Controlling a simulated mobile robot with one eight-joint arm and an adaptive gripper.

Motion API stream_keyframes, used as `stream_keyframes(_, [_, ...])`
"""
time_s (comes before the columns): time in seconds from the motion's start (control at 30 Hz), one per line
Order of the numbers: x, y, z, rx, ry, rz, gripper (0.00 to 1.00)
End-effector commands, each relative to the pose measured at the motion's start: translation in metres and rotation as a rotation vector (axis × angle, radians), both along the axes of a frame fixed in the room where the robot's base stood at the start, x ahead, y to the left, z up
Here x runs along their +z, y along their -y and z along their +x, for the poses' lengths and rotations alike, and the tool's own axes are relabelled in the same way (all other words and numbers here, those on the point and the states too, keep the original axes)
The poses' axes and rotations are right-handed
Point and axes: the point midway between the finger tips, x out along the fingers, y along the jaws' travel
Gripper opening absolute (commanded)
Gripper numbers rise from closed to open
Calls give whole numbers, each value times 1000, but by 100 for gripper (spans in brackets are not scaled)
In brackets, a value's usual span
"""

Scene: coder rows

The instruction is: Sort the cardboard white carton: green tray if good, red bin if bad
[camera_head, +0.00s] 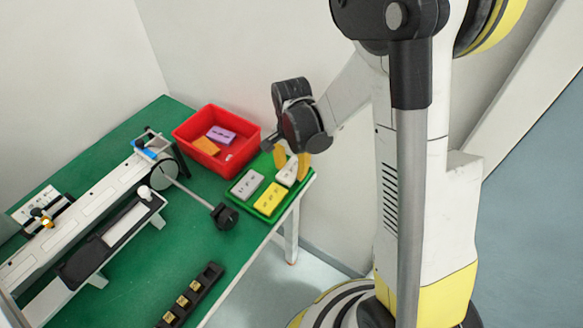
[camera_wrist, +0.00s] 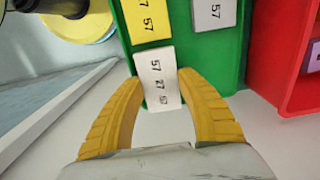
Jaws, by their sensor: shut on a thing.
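The white carton (camera_head: 287,174) is between the yellow fingertips of my gripper (camera_head: 291,163), which is shut on it. In the wrist view, the white carton (camera_wrist: 157,84) shows a printed face with several black digits, and my gripper's fingertips (camera_wrist: 158,80) flank it. The carton is over the near edge of the green tray (camera_wrist: 178,27); I cannot tell whether it touches the tray. In the head view, the green tray (camera_head: 240,203) stands at the table corner. The red bin (camera_head: 243,157) is behind it and also shows in the wrist view (camera_wrist: 268,60).
The tray holds a yellow carton (camera_head: 270,199) and a grey-white carton (camera_head: 247,186). The bin holds a purple carton (camera_head: 221,135) and an orange one (camera_head: 206,146). A long white machine (camera_head: 90,220) fills the table's left. A black rack (camera_head: 190,298) lies near the front edge.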

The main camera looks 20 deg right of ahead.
Motion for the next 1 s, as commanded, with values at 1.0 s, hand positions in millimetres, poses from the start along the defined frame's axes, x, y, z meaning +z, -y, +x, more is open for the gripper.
stream_keyframes(1.0, [-11, 0, 0, 0, 0, 0, 29])
